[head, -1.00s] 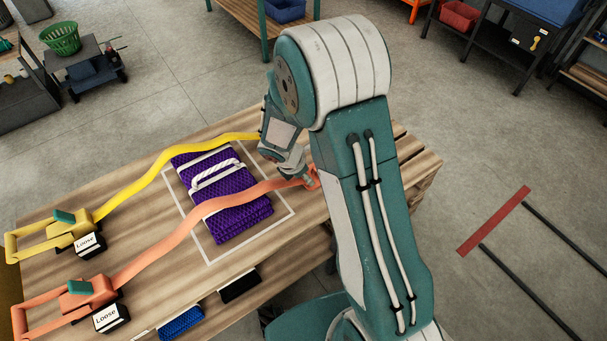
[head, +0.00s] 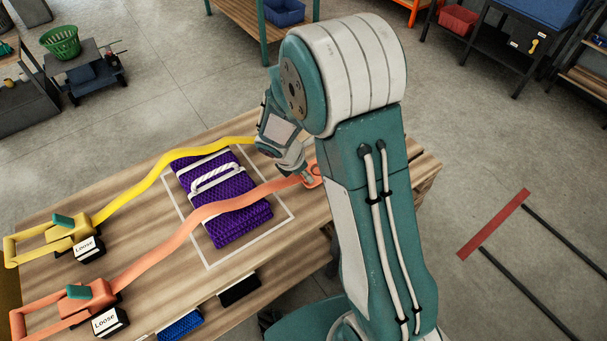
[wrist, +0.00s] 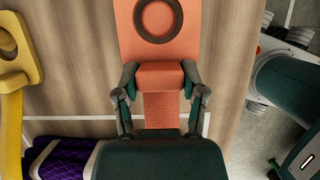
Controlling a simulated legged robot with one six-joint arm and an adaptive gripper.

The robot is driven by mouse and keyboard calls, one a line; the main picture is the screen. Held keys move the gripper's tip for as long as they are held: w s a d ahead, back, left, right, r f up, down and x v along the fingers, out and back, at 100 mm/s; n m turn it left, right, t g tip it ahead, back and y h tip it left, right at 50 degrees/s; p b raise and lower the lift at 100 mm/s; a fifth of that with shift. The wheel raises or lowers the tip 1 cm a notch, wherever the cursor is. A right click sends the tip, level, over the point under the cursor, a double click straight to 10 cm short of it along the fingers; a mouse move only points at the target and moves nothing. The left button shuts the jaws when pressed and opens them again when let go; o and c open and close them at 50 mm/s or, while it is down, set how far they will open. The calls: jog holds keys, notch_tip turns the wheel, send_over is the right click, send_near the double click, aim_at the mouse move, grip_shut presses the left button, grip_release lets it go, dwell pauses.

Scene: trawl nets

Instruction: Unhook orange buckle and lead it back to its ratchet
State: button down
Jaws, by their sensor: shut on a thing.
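The orange buckle (wrist: 158,45) shows in the wrist view as a flat plate with a round dark-rimmed hole. My gripper (wrist: 160,76) is shut on its thick lower block, one finger on each side. In the head view the buckle (head: 314,171) is at the table's right end, with my gripper (head: 306,178) at it and partly hidden. The orange strap (head: 225,206) runs left from the buckle across the purple net (head: 235,223) to the orange ratchet (head: 87,296), which has a "Loose" sign. No hook is visible at the buckle's hole.
A yellow strap (head: 150,176) crosses behind the net from the yellow ratchet (head: 70,230), also signed "Loose". Its yellow buckle (wrist: 17,50) shows at left in the wrist view. A white outline (head: 286,220) surrounds the net. Bare wooden table (head: 150,285) lies in front of the orange strap.

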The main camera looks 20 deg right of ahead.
jog(key=shift+r, duration=1.65)
jog(key=shift+a, duration=0.1)
